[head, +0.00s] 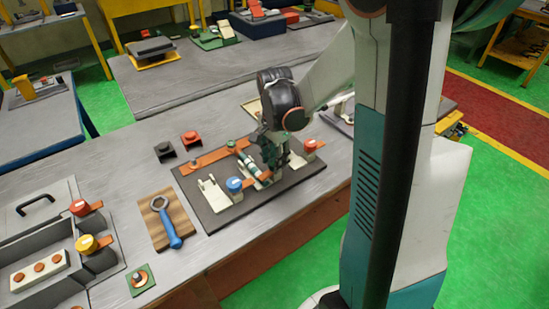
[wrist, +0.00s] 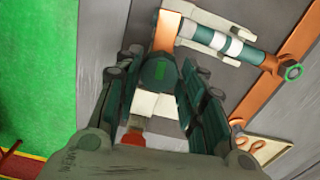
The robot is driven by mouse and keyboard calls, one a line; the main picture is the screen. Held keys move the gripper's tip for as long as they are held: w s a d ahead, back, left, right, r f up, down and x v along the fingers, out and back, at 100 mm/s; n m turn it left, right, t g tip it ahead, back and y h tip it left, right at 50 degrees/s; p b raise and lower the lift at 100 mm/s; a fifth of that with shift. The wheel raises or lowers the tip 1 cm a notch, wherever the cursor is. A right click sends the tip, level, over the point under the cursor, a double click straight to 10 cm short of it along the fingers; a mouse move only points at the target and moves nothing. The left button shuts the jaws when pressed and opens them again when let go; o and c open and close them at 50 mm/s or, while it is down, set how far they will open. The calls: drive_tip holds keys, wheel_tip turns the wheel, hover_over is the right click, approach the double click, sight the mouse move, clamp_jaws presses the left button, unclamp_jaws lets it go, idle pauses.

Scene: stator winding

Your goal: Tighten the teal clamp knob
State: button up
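The teal clamp knob (wrist: 157,73) is dark teal with a bright green mark, beside an orange bar. In the wrist view it lies between the fingertips of my gripper (wrist: 158,80). The fingers are spread on either side of it, with a narrow gap showing; contact cannot be told for sure. In the head view my gripper (head: 271,152) is low over the dark fixture board (head: 215,222) and hides the knob. A teal-and-white cylinder (head: 246,163) lies just left of the gripper; it also shows in the wrist view (wrist: 228,44).
A blue knob (head: 234,185) stands left of my gripper and a red knob (head: 310,145) right of it. The red knob also shows between the finger bases (wrist: 131,138). A blue-handled wrench (head: 167,225) lies on a wooden board.

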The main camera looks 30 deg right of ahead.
drive_tip(key=o, duration=0.3)
drive_tip(key=shift+d, duration=0.1)
wheel_tip(320, 180, up, 12)
idle(0.5)
idle(0.4)
